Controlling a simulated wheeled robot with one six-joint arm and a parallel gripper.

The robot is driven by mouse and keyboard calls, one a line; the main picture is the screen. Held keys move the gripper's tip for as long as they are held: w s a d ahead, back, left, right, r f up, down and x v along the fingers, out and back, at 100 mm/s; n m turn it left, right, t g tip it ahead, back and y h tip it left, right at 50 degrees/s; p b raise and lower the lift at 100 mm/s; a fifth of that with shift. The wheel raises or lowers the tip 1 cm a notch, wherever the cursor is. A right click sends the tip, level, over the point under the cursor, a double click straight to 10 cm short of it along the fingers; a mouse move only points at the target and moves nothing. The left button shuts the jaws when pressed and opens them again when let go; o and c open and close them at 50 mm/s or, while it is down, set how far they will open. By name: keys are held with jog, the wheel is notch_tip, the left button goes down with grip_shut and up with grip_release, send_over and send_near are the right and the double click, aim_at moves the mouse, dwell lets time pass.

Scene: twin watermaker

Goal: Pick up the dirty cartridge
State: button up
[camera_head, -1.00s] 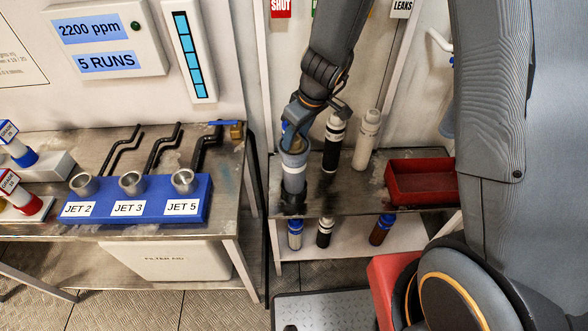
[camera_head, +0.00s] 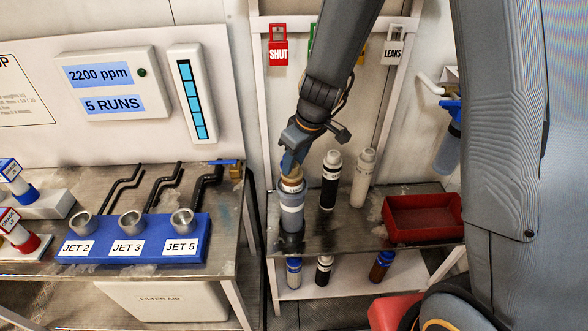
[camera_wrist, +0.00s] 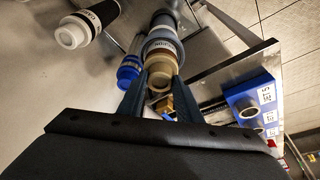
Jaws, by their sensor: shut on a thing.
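My gripper (camera_head: 291,165) points down at the left of the metal shelf and is shut on the tan neck of a grey cartridge with a pale band (camera_head: 291,212), which I take as the dirty cartridge. It is upright, with a dark part at its foot; I cannot tell whether it is clear of the shelf. In the wrist view the fingers (camera_wrist: 161,82) lie on both sides of the cartridge's tan end (camera_wrist: 165,68). A black cartridge (camera_head: 330,185) and an off-white one (camera_head: 362,182) stand to its right.
A red tray (camera_head: 425,235) sits on the shelf's right. A blue jet block (camera_head: 135,250) is on the left bench. Bare shelf top (camera_head: 350,232) shows in front of the standing cartridges.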

notch_tip(320, 180, up, 23)
jog(key=b, duration=0.3)
jog(key=shift+b, duration=0.3)
jog(key=shift+f, duration=0.1)
jog(key=o, duration=0.4)
jog(key=c, duration=0.4)
jog(key=shift+s+f, duration=0.1)
